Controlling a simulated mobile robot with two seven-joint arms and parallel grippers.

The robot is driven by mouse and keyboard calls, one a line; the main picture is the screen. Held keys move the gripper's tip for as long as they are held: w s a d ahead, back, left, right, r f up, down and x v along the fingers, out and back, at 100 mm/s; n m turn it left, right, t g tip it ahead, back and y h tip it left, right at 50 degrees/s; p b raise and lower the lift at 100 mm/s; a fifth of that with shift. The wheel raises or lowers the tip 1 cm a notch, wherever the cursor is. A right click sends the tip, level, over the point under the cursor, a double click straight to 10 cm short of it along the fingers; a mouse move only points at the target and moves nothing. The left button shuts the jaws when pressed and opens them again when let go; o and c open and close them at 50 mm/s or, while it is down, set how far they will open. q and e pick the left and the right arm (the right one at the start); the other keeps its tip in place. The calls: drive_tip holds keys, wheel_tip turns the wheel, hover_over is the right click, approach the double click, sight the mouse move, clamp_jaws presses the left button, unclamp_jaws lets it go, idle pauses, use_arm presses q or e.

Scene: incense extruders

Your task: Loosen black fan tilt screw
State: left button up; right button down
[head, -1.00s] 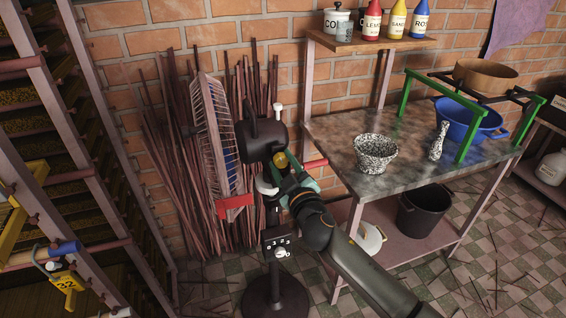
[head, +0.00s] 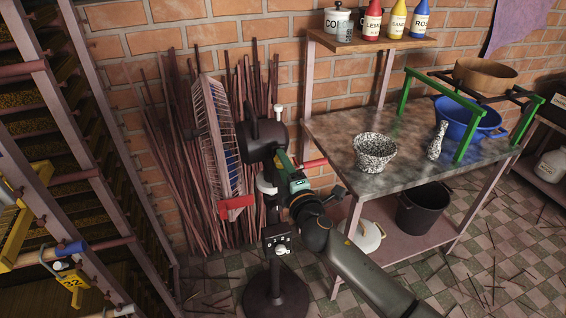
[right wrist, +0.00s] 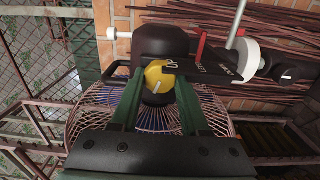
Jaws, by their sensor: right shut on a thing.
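The fan's black motor housing (head: 266,136) stands on a pole, and its wire cage (head: 214,140) faces left. In the right wrist view the motor housing (right wrist: 162,42) is at the top with the cage behind. My right gripper (right wrist: 160,80) is shut on a round yellow knob (right wrist: 157,72) with a pale line on it. A black knob (right wrist: 287,73) with a white mark sits at the right, beside a larger white knob (right wrist: 250,58). I cannot tell which is the tilt screw. In the head view my right gripper (head: 283,163) hides the yellow knob. My left gripper is not in view.
A metal-topped table (head: 335,140) right of the fan holds a speckled bowl (head: 374,151) and a blue basin (head: 468,118). Thin sticks (head: 172,175) lean on the brick wall behind the fan. A rack (head: 85,150) stands at the left.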

drive_tip(key=n+p, duration=0.1)
drive_tip(key=n, duration=0.3)
drive_tip(key=shift+n, duration=0.4)
drive_tip(key=shift+f, duration=0.1)
idle(0.3)
drive_tip(key=shift+c, duration=2)
unclamp_jaws()
drive_tip(key=shift+s, duration=0.1)
drive_tip(key=v, duration=1.2)
drive_tip(key=shift+s+d, duration=0.1)
drive_tip(key=shift+s, duration=0.05)
